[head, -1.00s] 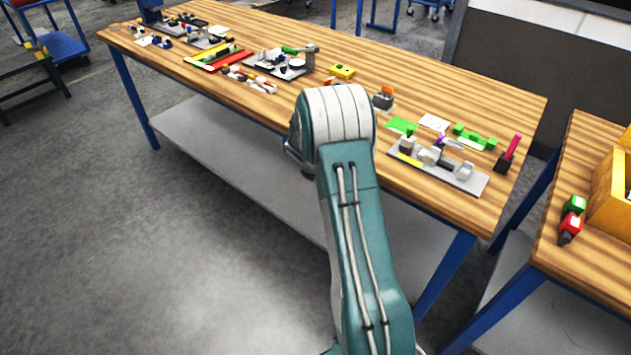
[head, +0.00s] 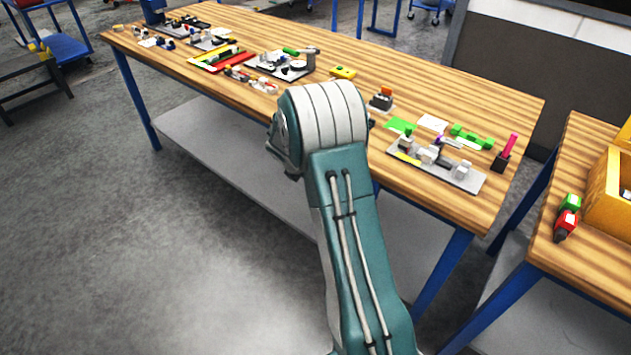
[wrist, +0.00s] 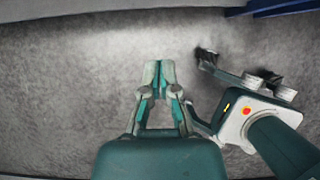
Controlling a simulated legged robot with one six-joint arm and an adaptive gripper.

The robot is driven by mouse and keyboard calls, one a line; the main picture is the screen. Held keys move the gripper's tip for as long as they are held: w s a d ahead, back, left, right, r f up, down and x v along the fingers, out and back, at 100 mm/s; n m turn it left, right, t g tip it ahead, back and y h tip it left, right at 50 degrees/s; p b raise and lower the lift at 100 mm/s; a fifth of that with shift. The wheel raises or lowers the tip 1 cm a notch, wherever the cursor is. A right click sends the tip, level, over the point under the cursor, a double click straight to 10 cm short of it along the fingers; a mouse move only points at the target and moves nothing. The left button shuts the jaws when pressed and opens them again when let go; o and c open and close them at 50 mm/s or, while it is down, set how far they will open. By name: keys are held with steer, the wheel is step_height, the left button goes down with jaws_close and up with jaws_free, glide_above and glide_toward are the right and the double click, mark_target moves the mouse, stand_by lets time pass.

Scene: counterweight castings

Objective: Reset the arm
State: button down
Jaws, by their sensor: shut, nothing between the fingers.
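My gripper (wrist: 158,78) shows in the wrist view with its two fingertips together, shut and empty. It hangs over bare grey floor, apart from any object. In the head view my teal and white arm rises in front of the workbench, and its bend hides part of the bench's front edge. The gripper itself does not show in the head view.
A wooden workbench (head: 440,95) with blue legs spans the view, bearing several small parts and a grey plate of castings (head: 440,170). A second bench with a yellow bin (head: 610,200) stands at right.

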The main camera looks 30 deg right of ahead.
steer(key=v, duration=0.5)
steer(key=shift+d, duration=0.25)
steer(key=shift+r, duration=0.15)
steer(key=s+a+r+m+t+y, duration=0.1)
steer(key=s+a+r+m, duration=0.45)
steer(key=r, duration=0.25)
steer(key=s+a+r+m+t+y, duration=0.1)
steer(key=s+a+r+m, duration=0.45)
steer(key=r, duration=0.25)
steer(key=s+a+r+m+t+y, duration=0.1)
steer(key=s+a+m, duration=0.3)
steer(key=s, duration=0.5)
steer(key=s+a+r+m+t+y, duration=0.1)
steer(key=s+a+m, duration=0.4)
steer(key=s, duration=0.5)
steer(key=shift+r+m+y, duration=0.5)
steer(key=shift+r+m, duration=0.4)
